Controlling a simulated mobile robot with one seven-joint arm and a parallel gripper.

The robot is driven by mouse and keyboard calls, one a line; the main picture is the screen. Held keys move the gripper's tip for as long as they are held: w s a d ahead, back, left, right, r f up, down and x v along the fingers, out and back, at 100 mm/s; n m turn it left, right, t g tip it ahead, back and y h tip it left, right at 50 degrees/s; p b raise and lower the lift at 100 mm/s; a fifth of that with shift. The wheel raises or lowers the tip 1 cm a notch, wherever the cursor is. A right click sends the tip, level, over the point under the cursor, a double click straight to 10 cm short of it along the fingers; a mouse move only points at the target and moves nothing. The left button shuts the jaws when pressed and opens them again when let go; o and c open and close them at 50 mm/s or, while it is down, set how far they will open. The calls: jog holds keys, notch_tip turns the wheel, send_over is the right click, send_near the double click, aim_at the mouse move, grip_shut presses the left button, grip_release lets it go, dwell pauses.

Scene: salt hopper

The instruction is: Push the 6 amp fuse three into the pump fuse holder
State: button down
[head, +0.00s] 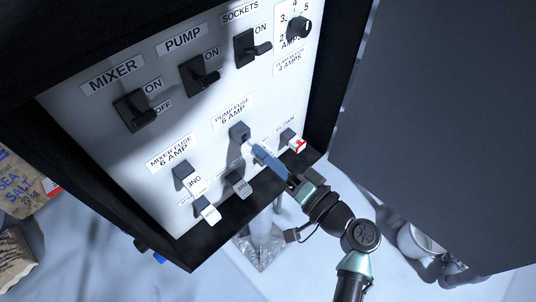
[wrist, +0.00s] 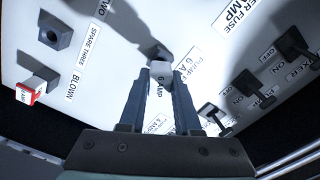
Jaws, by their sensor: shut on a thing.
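My gripper (head: 256,150) is shut on the fuse, a pale block marked 6 AMP (wrist: 160,82) held between the two fingertips in the wrist view. In the head view the fuse shows as a small white piece (head: 247,142) at the fingertips. It is at the mouth of the pump fuse holder (head: 239,131), a dark grey block below the PUMP FUSE 6 AMP label (head: 231,111). I cannot tell how deep the fuse sits in it. In the wrist view the fuse and fingers hide the holder's opening.
The mixer fuse holder (head: 183,174) is to the lower left. White-ended fuses (head: 207,211) and a red-marked blown fuse (head: 297,144) stick out along the bottom row. An empty spare three holder (wrist: 55,37) shows in the wrist view. Black switches (head: 200,76) project above.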

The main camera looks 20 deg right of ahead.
jog(key=shift+b+x, duration=0.75)
jog(key=shift+x, duration=1)
jog(key=shift+c, duration=0.2)
grip_release()
dwell(0.6)
jog(key=v, duration=0.6)
dwell(0.8)
dwell(0.4)
jog(key=b+v, duration=0.4)
jog(key=v, duration=0.9)
jog(key=shift+b, duration=0.35)
